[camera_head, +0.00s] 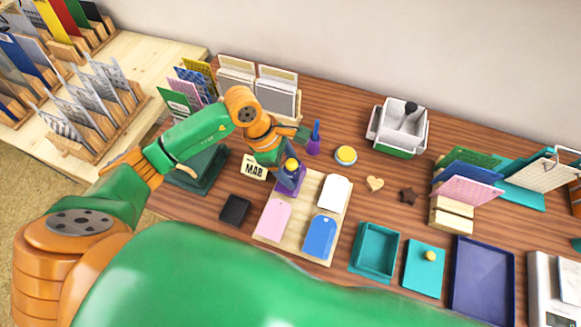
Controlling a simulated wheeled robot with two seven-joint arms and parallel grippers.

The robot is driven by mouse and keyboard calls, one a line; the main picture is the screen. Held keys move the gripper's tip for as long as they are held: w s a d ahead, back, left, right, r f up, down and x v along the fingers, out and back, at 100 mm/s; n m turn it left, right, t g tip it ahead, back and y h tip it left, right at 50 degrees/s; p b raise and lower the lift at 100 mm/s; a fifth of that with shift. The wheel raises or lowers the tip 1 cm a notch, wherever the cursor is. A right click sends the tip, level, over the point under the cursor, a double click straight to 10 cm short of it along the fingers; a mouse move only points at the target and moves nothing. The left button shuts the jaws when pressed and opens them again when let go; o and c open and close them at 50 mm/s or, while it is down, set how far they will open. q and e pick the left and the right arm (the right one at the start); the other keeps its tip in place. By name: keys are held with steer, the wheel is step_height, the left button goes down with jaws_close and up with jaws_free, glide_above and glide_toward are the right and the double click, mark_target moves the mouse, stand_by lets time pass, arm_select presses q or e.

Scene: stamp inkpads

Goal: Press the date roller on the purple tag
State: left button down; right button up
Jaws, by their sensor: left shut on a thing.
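My left gripper (282,160) is over the top left of the light wooden board (263,238). It is shut on a small dark stamp with a yellow part (292,165), which appears to be the date roller; the gripper hides most of it. The purple tag (288,188) lies on the board right below it and is partly covered. I cannot tell whether the roller touches the tag. A pink tag (274,218), a white tag (335,192) and a blue tag (320,236) lie on the same board. My right gripper is not in view.
A "MAR" card (254,167) and a black pad (235,209) lie left of the board. A purple stamp (314,140) and a yellow round pad (346,155) stand behind it. Teal trays (375,250) are at right. Card racks (258,90) line the back.

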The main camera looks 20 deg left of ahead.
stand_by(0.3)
arm_select(q)
step_height(320, 180, up, 7)
steer(key=p, duration=0.5)
stand_by(0.7)
